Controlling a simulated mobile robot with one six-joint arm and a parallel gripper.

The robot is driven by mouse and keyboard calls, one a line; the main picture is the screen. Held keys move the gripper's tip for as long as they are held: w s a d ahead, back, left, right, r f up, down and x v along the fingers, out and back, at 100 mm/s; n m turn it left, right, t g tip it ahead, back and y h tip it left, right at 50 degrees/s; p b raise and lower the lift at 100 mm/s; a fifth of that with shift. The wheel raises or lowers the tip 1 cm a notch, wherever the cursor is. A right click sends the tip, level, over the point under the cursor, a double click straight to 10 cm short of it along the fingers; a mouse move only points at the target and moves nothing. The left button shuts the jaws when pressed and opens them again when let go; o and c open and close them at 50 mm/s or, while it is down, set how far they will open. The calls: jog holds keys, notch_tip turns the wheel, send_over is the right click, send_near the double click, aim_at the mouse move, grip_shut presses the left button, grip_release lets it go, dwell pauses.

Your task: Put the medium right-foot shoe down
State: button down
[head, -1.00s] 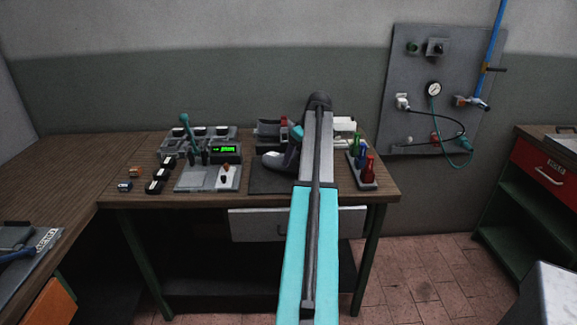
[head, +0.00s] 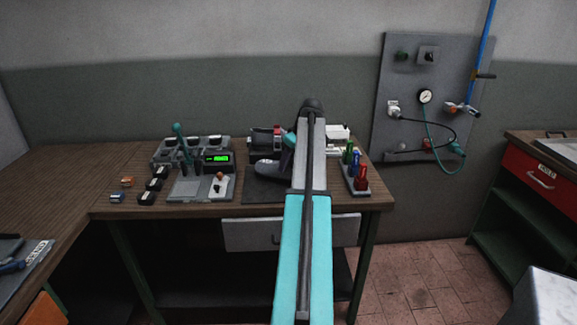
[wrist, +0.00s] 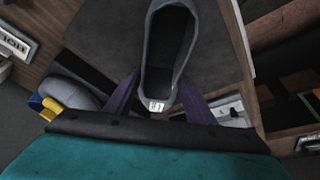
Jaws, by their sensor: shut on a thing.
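A dark grey shoe (head: 272,172) lies level, low over or on the dark mat (head: 262,190) in the head view. I cannot tell whether its sole touches. In the wrist view the shoe (wrist: 172,72) points its toe away, with its opening up and a small white label at the heel, too small to read surely. My gripper (wrist: 160,80) is shut on the shoe's heel end, one purple finger on each side. In the head view my arm hides most of the gripper and part of the shoe.
A grey device with a red part (head: 278,132) stands behind the mat. A rack of coloured bottles (head: 357,186) is to the right. A grey panel with a small knob (head: 219,178) and a green display (head: 217,158) are to the left. The mat's front part is bare.

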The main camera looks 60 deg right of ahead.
jog(key=shift+d+r+b, duration=0.1)
jog(key=shift+r+b, duration=0.2)
jog(key=shift+r, duration=1.05)
jog(key=s+a+r+b, duration=0.1)
jog(key=s+a+b, duration=0.1)
jog(key=s+a, duration=0.7)
jog(key=a, duration=0.4)
jog(key=shift+a+r, duration=0.2)
jog(key=shift+r, duration=0.1)
jog(key=shift+w+a, duration=0.1)
